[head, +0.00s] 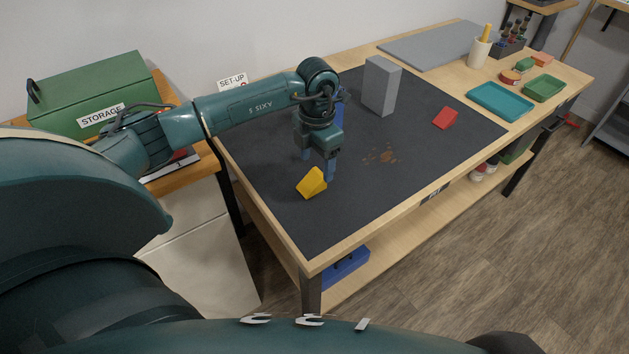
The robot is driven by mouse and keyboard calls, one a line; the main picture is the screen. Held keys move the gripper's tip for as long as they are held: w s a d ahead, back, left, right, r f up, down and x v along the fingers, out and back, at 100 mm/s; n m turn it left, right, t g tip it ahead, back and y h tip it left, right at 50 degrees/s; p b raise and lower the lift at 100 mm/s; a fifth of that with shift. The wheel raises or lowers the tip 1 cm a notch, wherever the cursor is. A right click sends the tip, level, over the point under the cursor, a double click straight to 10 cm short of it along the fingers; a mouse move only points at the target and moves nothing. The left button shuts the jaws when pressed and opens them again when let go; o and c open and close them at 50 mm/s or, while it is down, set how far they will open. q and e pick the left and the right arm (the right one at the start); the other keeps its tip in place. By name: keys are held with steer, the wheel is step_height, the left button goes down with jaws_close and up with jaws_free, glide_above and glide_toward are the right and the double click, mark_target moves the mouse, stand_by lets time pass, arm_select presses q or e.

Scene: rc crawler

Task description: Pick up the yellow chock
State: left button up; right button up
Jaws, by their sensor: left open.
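The yellow chock (311,183) is a small wedge-like block lying on the dark mat (380,195) near the mat's left front edge. My left gripper (318,168) points down with its blue fingers apart. It is just behind and above the chock, and one finger shows close to the chock's right side. I cannot tell whether it touches the chock. Nothing shows between the fingers. My right gripper is not in view.
A grey block (380,86) stands upright on the mat, with a red chock (445,118) to its right. Brown specks (382,155) lie mid-mat. Teal tray (500,101) and green tray (543,88) sit at the right. A green storage box (95,92) stands left. The mat's front is clear.

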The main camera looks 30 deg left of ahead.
mark_target(312, 179)
arm_select(q)
steer(key=f, duration=0.3)
steer(key=a+f, duration=0.1)
steer(key=shift+s+f+p, duration=0.2)
steer(key=shift+f+p, duration=0.1)
steer(key=shift+f, duration=0.1)
steer(key=shift+d+f, duration=0.1)
steer(key=shift+f, duration=0.35)
steer(key=c, duration=1.1)
